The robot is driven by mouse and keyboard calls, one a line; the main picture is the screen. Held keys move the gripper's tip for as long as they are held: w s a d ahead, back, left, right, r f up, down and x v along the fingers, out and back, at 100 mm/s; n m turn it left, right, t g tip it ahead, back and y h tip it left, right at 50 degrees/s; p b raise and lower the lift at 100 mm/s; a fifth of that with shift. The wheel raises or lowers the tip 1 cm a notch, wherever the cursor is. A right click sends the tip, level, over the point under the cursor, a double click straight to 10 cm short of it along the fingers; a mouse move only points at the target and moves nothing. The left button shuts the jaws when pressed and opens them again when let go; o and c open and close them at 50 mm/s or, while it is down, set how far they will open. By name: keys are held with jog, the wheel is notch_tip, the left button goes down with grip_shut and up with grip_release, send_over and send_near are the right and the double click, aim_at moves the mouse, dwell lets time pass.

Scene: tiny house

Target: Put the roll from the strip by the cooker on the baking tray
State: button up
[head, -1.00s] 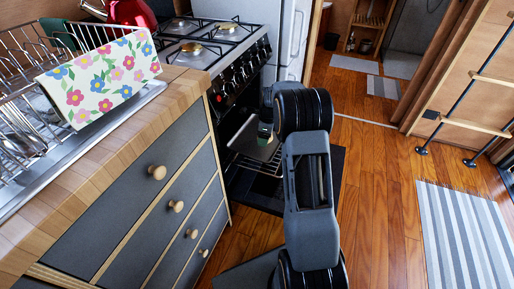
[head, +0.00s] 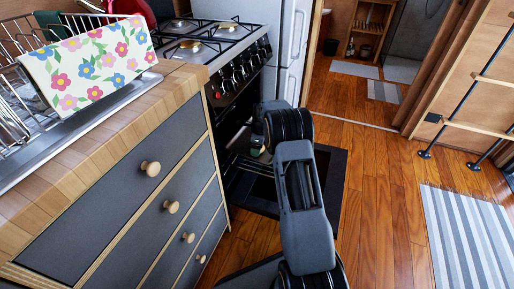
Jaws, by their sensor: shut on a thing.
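My gripper (head: 258,149) is low in front of the open oven, left of my dark wrist. It is small and partly hidden by my arm. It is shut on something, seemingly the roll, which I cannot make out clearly. No roll shows on the wooden counter strip (head: 185,85) beside the cooker. The baking tray is not clearly visible now; my wrist and the oven front cover the area where a grey plate showed earlier.
The cooker (head: 235,75) stands beyond the counter, its oven door (head: 333,165) lowered over the floor. Drawers with round knobs (head: 150,168) flank my arm on the left. A dish rack with a flowered cloth (head: 95,60) stands on the counter.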

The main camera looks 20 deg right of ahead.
jog(key=o, duration=0.7)
notch_tip(320, 180, up, 12)
jog(key=d+p, duration=0.1)
jog(key=p, duration=0.3)
jog(key=shift+s, duration=0.4)
jog(key=shift+d, duration=0.1)
